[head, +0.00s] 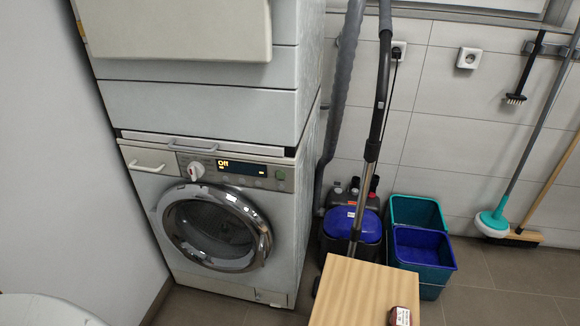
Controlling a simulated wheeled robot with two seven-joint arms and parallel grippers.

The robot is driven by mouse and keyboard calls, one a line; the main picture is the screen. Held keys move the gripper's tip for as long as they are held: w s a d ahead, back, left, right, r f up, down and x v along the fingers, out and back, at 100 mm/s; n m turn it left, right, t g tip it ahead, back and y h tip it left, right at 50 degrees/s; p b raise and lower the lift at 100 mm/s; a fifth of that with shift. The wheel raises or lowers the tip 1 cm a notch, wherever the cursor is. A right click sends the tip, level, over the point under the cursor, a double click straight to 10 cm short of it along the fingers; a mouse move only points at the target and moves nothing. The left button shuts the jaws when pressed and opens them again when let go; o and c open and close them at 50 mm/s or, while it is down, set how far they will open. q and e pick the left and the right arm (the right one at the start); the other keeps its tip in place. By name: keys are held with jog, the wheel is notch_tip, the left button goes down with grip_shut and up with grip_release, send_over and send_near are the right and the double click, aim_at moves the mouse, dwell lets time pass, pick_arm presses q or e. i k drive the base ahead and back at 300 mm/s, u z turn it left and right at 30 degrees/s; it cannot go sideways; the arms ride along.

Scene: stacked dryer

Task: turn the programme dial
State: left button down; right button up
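The programme dial (196,170) is a white knob with a red mark on the front panel of the lower machine, left of a dark display (240,168) that reads "Off". The machine (270,240) is light grey with a round chrome-rimmed door (214,228) below the dial, and the door is closed. Neither of my grippers shows in the head view, and nothing touches the dial.
A vacuum cleaner (360,226) and teal and blue buckets (424,248) stand right of the machine. Another white unit (195,108) is stacked above. Floor shows before the machine.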

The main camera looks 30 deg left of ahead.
aim_at(196, 169)
jog(key=z, duration=0.55)
jog(key=k, duration=1.55)
jog(key=u, duration=1.9)
jog(key=i, duration=0.6)
jog(key=z, duration=0.05)
